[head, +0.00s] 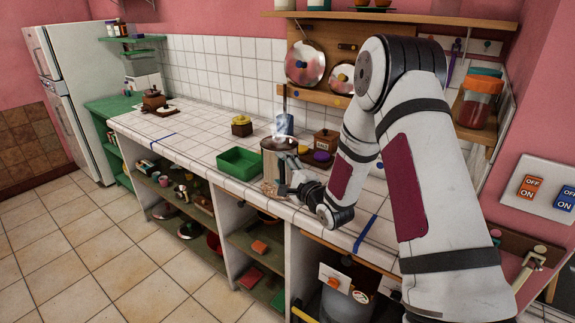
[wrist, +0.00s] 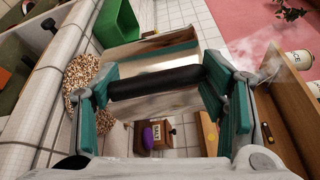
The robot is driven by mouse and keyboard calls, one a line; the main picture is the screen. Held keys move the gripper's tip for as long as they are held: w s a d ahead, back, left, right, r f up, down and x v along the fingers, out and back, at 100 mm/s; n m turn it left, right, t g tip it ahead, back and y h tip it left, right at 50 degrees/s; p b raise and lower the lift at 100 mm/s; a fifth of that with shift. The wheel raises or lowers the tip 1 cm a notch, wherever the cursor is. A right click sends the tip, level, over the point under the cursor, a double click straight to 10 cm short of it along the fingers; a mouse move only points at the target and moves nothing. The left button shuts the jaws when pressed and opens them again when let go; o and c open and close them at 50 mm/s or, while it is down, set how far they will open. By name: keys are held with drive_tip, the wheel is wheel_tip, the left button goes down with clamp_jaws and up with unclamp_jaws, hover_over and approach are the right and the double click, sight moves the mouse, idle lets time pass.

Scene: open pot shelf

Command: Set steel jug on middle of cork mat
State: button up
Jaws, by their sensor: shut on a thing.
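The steel jug (head: 276,158) stands out over the front part of the white tiled counter in the head view. In the wrist view the jug's shiny body (wrist: 150,60) lies beyond its black handle (wrist: 155,83). My gripper (wrist: 163,100) has its teal fingers at both ends of the handle and is shut on the jug. The speckled cork mat (wrist: 82,72) shows partly beside the jug, near the counter's front edge; the jug hides the rest. I cannot tell whether the jug touches the mat. My arm hides part of the counter in the head view.
A green open box (head: 240,162) stands just left of the jug. A wooden salt box (head: 326,139) and a purple item (head: 321,156) are behind it. Pale steam rises near the jug. The counter's left part has free room.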

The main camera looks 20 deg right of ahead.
drive_tip(key=w+d+f+b, duration=0.2)
drive_tip(key=w+f+b, duration=0.1)
drive_tip(key=f, duration=0.2)
drive_tip(key=shift+n+y, duration=0.4)
idle(0.5)
drive_tip(key=shift+w+d+f, duration=0.1)
drive_tip(key=shift+d+f, duration=0.05)
drive_tip(key=shift+f, duration=0.25)
idle(1.9)
drive_tip(key=o, duration=2)
drive_tip(key=shift+c, duration=0.2)
drive_tip(key=shift+o, duration=0.4)
drive_tip(key=shift+f, duration=0.1)
drive_tip(key=shift+f, duration=0.15)
drive_tip(key=v, duration=1.2)
